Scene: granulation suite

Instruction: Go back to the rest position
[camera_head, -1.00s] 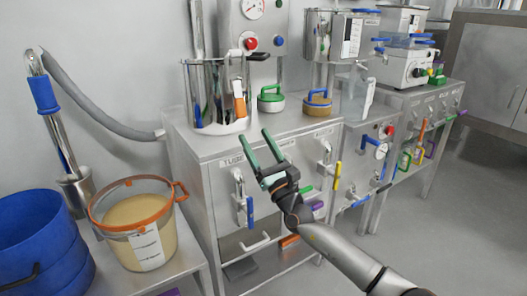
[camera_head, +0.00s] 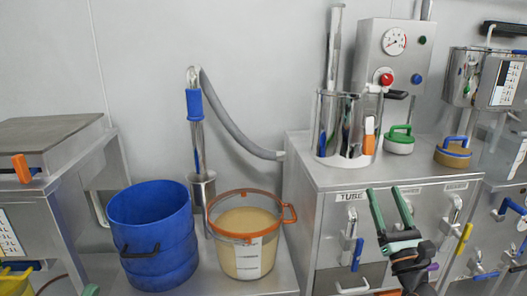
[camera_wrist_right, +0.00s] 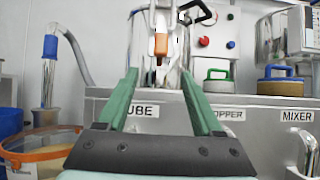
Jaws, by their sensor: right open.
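My right gripper (camera_head: 390,210) has green fingers spread apart with nothing between them. It is in front of the steel cabinet (camera_head: 330,182), just below its top edge, by the label "TUBE". In the right wrist view the open fingers (camera_wrist_right: 160,100) point at the cabinet front and the clear vessel with the orange handle (camera_wrist_right: 160,48) above it. My left gripper is in neither view.
A blue tub (camera_head: 150,235) and a clear bucket of tan powder with an orange rim (camera_head: 247,232) stand on a low steel bench left of the cabinet. Green-lidded (camera_head: 399,140) and blue-handled (camera_head: 453,153) pots sit on the cabinet top. Latches (camera_head: 350,228) stick out from its front.

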